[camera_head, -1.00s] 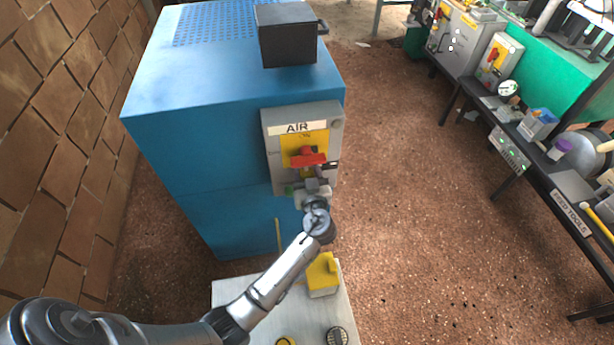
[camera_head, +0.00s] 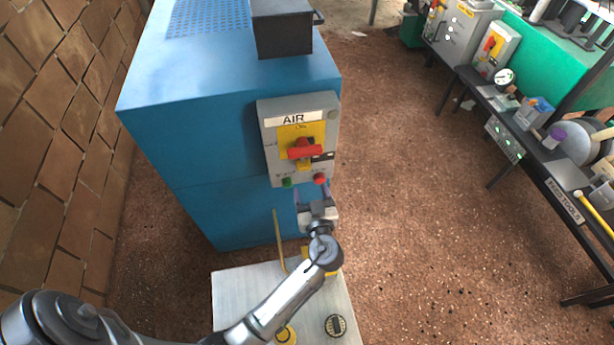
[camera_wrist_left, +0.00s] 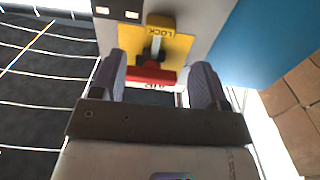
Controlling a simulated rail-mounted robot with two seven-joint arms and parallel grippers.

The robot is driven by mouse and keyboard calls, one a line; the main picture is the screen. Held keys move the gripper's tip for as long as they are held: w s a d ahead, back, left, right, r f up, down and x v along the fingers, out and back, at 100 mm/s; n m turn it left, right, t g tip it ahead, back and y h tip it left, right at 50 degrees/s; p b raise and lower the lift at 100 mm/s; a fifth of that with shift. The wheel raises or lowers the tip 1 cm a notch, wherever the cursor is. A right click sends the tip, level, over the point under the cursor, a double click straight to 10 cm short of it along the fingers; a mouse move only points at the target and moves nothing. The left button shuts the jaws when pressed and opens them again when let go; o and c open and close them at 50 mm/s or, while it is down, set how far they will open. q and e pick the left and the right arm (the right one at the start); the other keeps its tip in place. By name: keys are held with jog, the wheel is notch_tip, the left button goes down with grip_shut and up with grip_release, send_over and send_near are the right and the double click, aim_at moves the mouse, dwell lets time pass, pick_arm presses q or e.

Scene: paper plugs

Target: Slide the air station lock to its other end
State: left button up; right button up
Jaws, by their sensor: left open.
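The grey air station (camera_head: 265,152) is mounted on the blue cabinet, with an "AIR" label and a yellow plate. A red handle (camera_head: 304,151) lies crosswise on the plate. The yellow lock (camera_head: 304,166) shows just below the handle. In the left wrist view, the lock (camera_wrist_left: 160,21) carries inverted "LOCK" lettering and stands above the red handle (camera_wrist_left: 152,75). My left gripper (camera_head: 312,193) is open and empty, below the panel's lower edge. In the wrist view its fingers (camera_wrist_left: 159,72) appear either side of the handle; contact cannot be told. My right gripper is not in view.
A green button (camera_head: 287,182) and a red button (camera_head: 320,178) sit low on the panel. A dark box (camera_head: 283,30) stands on the blue cabinet (camera_head: 160,130). A pale stand (camera_head: 240,295) is below my arm. Open floor lies to the right, before a workbench.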

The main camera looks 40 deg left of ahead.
pick_arm(q)
jog(key=v, duration=0.4)
jog(key=shift+s+d, duration=0.25)
dwell(0.4)
